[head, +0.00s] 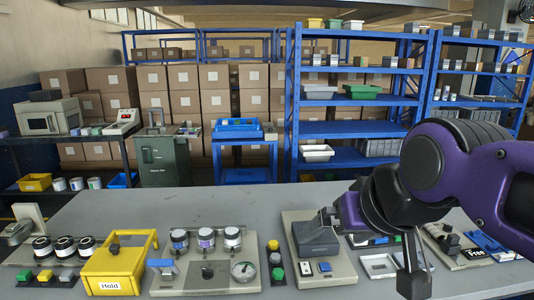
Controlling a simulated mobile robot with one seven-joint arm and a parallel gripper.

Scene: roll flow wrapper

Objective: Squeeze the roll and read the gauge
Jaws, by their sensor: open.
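A round gauge (244,269) with a pale face sits at the right of a grey panel (190,285) on the front of the bench. The gauge is too small to read. Three jar-like cylinders with pale labels stand at the back of that panel, the middle one (206,239) among them. I cannot tell which thing is the roll. My gripper (413,285) hangs at the end of my purple arm over the right part of the bench, well right of the gauge. It is open; its fingertips are seen small and dark, and nothing shows between them.
A yellow box (115,268) labelled "Hold" stands left of the panel. A grey machine (318,237) with a dark block stands between the panel and my gripper. A "Free" label (476,253) shows at right. The bench's back strip (200,203) is clear. Shelves stand behind.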

